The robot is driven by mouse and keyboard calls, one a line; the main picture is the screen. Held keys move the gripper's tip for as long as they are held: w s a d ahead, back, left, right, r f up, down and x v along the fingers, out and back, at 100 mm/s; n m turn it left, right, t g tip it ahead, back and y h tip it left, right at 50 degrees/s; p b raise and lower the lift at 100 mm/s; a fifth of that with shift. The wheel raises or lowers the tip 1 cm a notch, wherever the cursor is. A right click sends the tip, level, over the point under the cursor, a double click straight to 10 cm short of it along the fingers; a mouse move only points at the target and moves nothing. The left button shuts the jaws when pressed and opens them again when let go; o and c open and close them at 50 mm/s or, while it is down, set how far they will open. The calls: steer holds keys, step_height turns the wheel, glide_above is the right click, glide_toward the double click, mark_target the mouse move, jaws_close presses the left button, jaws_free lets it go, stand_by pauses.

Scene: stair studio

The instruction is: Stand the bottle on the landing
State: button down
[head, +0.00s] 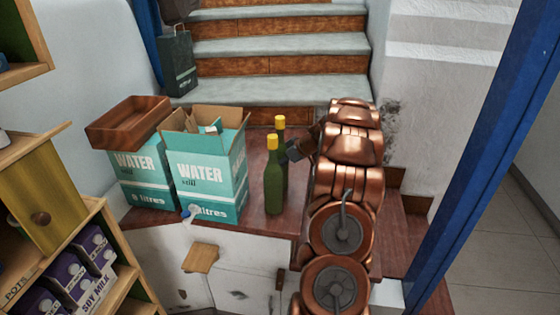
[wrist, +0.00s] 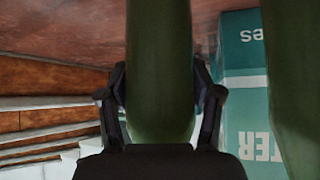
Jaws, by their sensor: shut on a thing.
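Two green bottles with yellow caps show in the head view. The front bottle (head: 273,180) stands upright on the reddish-brown landing (head: 255,222). The rear bottle (head: 281,124) is just behind it, upright, with its lower part mostly hidden. My gripper (head: 289,151) reaches in from the right and is shut on the rear bottle. In the wrist view, which is upside down, the held bottle (wrist: 160,60) is between the two fingers, and the other bottle (wrist: 291,80) is close by at the right. The held bottle's base is out of view, so I cannot tell whether it touches the landing.
Two teal water cartons (head: 207,172) (head: 143,178) stand left of the bottles; a brown wooden tray (head: 127,122) sits on the left one. Carpeted stairs (head: 270,90) rise behind. A shelf with soy milk (head: 90,250) is at left, a blue post (head: 480,150) at right.

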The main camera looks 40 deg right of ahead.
steer(key=shift+c, duration=1.1)
jaws_free()
steer(key=shift+r, duration=0.15)
steer(key=b+v, duration=0.2)
steer(key=v, duration=1)
steer(key=shift+b, duration=0.3)
